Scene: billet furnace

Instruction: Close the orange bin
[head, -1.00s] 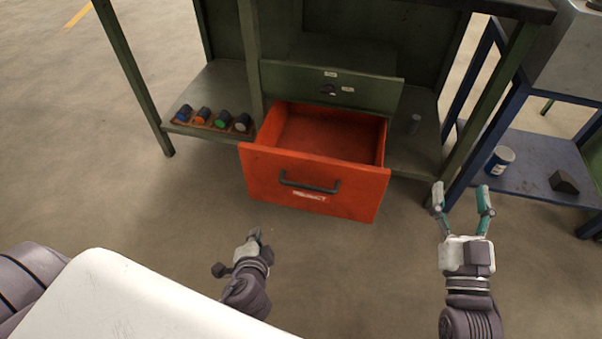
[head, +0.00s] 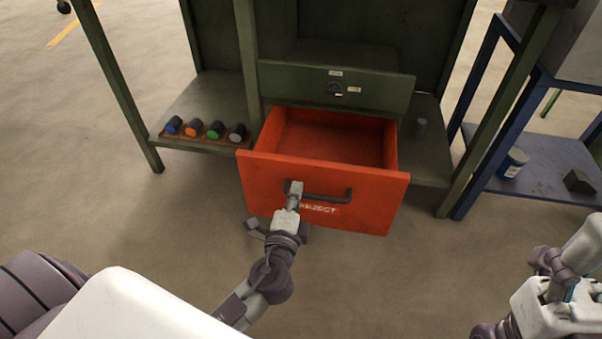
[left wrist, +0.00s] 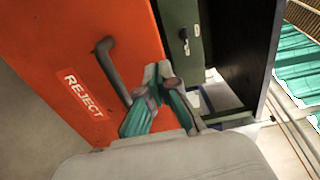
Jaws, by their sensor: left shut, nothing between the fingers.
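The orange bin (head: 262,190) is a drawer pulled out of the green bench, with its empty inside visible from above. Its front has a dark handle (head: 335,195) and a REJECT label, partly covered by my gripper in the head view. My left gripper (head: 296,188) is shut and empty, its fingertips at the left end of the handle; I cannot tell whether they touch. In the left wrist view the fingers (left wrist: 160,80) lie in front of the orange front (left wrist: 75,45), beside the handle (left wrist: 112,70). My right gripper (head: 555,285) is at the lower right, its fingers unclear.
The green bench (head: 335,85) has a lower shelf with several coloured cylinders (head: 205,130) on the left. A blue-framed table (head: 545,165) with a blue can (head: 513,162) and a dark block (head: 579,182) stands at right. The floor in front is clear.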

